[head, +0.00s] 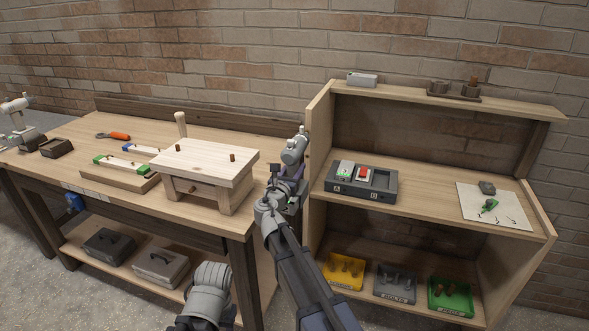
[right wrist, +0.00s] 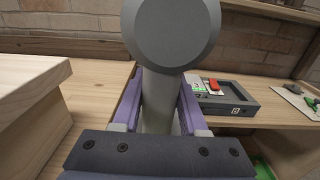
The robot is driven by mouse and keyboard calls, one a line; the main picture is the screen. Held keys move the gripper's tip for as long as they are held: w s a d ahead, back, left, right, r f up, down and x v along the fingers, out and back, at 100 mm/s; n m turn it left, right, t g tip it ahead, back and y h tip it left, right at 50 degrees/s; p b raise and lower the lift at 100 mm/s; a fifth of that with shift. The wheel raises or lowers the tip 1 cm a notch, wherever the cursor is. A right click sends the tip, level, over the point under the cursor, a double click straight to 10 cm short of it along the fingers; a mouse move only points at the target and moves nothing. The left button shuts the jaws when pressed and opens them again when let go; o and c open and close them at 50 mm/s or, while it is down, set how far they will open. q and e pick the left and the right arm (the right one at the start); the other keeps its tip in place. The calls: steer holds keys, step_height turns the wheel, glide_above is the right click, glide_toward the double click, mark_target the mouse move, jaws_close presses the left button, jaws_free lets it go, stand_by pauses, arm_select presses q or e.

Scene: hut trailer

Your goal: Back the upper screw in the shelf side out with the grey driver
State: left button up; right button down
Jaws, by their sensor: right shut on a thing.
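My right gripper (head: 287,174) is shut on the grey driver (head: 295,150), close to the left side of the shelf unit. In the right wrist view the driver (right wrist: 172,30) shows its wide round end towards the camera, with its body between the purple fingers (right wrist: 160,103). The shelf side (head: 319,128) is a pale wooden upright panel just right of the driver. The upper screw cannot be made out, and I cannot tell whether the driver touches the panel.
The workbench (head: 75,130) lies left, with a small wooden stool-like block (head: 205,160) near its right end. A dark tray (head: 345,187) sits on the middle shelf, and a white sheet (head: 475,202) with small parts lies at right. Coloured bins, including a yellow one (head: 343,271), stand below.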

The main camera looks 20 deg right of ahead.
steer(key=shift+w+d+r, duration=0.1)
steer(key=shift+w+d, duration=0.1)
steer(key=shift+w, duration=0.1)
stand_by(1.2)
stand_by(0.3)
steer(key=shift+v, duration=1.5)
steer(key=s+d, duration=0.3)
steer(key=s, duration=0.4)
steer(key=shift+d, duration=0.3)
steer(key=shift+s, duration=0.1)
